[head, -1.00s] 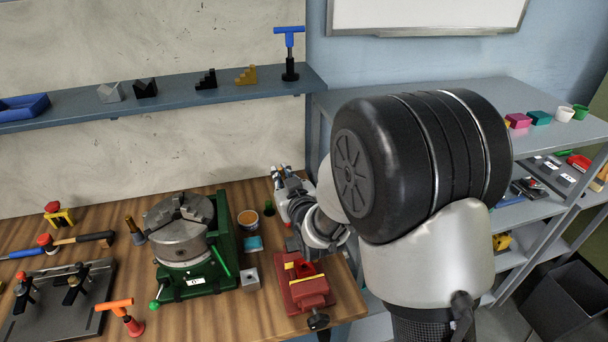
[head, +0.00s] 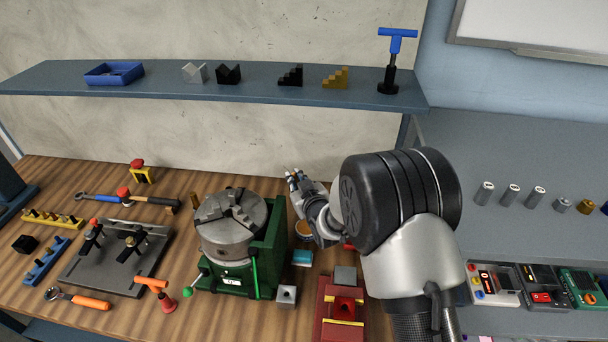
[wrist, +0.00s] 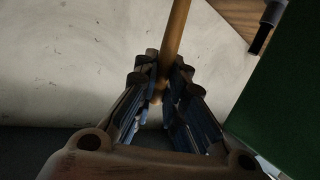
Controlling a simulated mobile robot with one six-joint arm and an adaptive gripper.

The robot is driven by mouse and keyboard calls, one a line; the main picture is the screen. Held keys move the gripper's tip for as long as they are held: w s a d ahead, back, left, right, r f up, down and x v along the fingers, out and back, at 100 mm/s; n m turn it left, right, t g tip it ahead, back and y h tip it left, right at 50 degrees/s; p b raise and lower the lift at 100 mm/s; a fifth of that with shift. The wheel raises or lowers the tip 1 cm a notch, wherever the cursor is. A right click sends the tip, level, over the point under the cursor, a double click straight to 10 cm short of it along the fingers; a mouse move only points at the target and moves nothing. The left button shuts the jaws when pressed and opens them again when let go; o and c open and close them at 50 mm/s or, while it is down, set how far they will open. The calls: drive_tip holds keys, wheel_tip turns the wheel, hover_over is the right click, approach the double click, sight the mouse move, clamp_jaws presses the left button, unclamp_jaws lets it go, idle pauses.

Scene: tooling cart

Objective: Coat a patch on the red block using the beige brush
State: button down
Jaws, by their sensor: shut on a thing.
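My gripper (head: 293,176) is raised over the back of the bench, just right of the chuck. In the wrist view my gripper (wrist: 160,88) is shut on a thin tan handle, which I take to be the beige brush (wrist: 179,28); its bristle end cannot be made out. A small red piece (head: 348,246) shows just below my arm, mostly hidden; I cannot tell whether it is the red block. A round pot (head: 303,230) with orange-brown contents stands below my gripper, partly hidden by it.
A grey chuck (head: 230,222) on a green base with a tall green wall stands left of the pot. A teal block (head: 302,258), a grey holed cube (head: 287,294) and a red vise (head: 327,318) are in front. The shelf (head: 200,93) runs above.

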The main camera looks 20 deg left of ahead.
drive_tip(key=shift+f+b, duration=0.65)
drive_tip(key=shift+f, duration=1.85)
drive_tip(key=shift+s+d+f+b, duration=0.1)
drive_tip(key=shift+s+f+b, duration=0.05)
drive_tip(key=shift+f+b, duration=0.95)
idle(1.2)
drive_tip(key=shift+r, duration=0.25)
drive_tip(key=shift+r+p, duration=1.15)
drive_tip(key=shift+r, duration=2.45)
